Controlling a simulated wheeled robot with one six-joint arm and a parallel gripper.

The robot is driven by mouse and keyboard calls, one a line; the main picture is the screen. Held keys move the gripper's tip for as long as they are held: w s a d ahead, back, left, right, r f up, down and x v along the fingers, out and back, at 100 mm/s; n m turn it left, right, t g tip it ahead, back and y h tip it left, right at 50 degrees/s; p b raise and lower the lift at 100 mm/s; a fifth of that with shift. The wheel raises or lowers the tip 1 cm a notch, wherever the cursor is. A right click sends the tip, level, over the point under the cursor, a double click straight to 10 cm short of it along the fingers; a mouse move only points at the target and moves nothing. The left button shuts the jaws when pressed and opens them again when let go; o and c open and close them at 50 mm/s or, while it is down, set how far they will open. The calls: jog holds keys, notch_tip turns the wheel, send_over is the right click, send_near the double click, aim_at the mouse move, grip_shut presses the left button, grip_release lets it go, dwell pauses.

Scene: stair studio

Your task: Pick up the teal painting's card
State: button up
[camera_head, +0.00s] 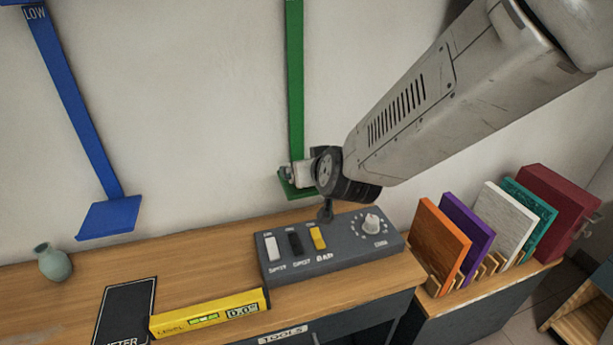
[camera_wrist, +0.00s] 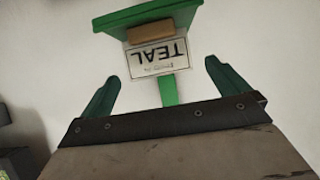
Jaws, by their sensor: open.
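The teal card (camera_wrist: 158,56) is a small white card lettered TEAL, upside down in the wrist view. It stands against a wooden block (camera_wrist: 150,31) at the green ledge (camera_wrist: 150,14). My gripper (camera_wrist: 161,72) is open, its two dark green fingers spread wide to either side of the card's near end. Nothing is between them close in; I cannot tell the exact gap to the card. In the head view the green ledge (camera_head: 296,192) is low on the wall at the end of my arm, which partly hides it.
Below the ledge is a wooden bench with a grey switch box (camera_head: 330,243), a yellow level (camera_head: 209,313) and a small vase (camera_head: 52,262). A blue ledge (camera_head: 109,217) is at left. A rack at right holds several panels, including a teal one (camera_head: 545,213).

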jog(key=x, duration=0.6)
jog(key=shift+d+f, duration=0.1)
jog(key=shift+f, duration=0.1)
jog(key=c, duration=0.9)
jog(key=shift+r, duration=0.2)
